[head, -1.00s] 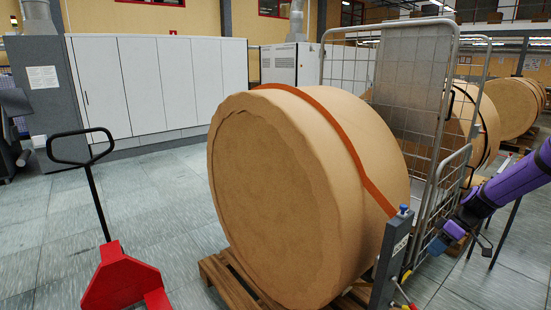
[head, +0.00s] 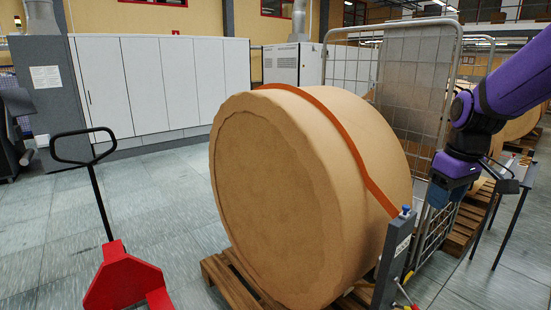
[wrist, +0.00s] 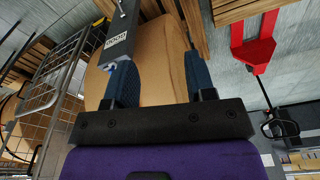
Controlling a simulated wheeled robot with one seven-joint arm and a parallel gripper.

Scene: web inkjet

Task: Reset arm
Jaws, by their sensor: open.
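My purple arm (head: 515,85) comes in from the right edge of the head view and bends down at the wrist. My gripper (head: 424,228) points down beside the right side of the big brown paper roll, in front of the wire cage trolley. In the wrist view my gripper (wrist: 160,65) has its two dark blue fingers wide apart. Nothing is held between them. The brown roll (wrist: 160,70) shows behind the gap. A grey post (wrist: 122,35) with a white label lies just beyond the left finger; I cannot tell whether they touch.
The brown roll (head: 300,190) with its orange strap rests on a wooden pallet (head: 222,277). The grey post (head: 391,262) stands close to it. The wire cage trolley (head: 410,85) is behind. A red pallet jack (head: 125,277) stands left.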

